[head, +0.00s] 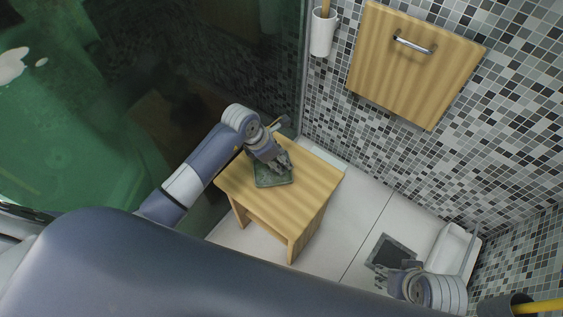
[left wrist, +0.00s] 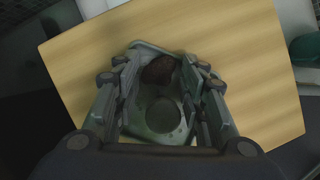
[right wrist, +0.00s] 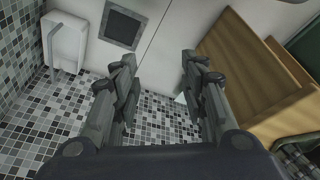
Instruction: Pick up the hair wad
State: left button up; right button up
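The hair wad (left wrist: 159,69) is a small dark brown lump in the left wrist view. It lies at the far end of a green-grey tray (left wrist: 150,130) on a wooden stool. My left gripper (left wrist: 160,75) is open above the tray, with its fingers on either side of the wad and apart from it. In the head view my left gripper (head: 282,163) covers most of the tray (head: 272,181), and the wad is hidden there. My right gripper (right wrist: 158,62) is open and empty above the floor, away from the stool.
The wooden stool (head: 318,185) stands beside a dark glass panel. A wooden cabinet (head: 415,65) and a white cup holder (head: 322,32) are on the mosaic wall. A dark square floor drain (right wrist: 122,27) and a white fixture (right wrist: 66,40) are near my right arm. The pale floor between is clear.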

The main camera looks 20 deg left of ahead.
pick_arm(q)
jog(key=shift+s+f, duration=0.1)
jog(key=shift+f, duration=0.05)
jog(key=shift+c, duration=0.3)
jog(key=c, duration=0.4)
jog(key=shift+o, duration=0.2)
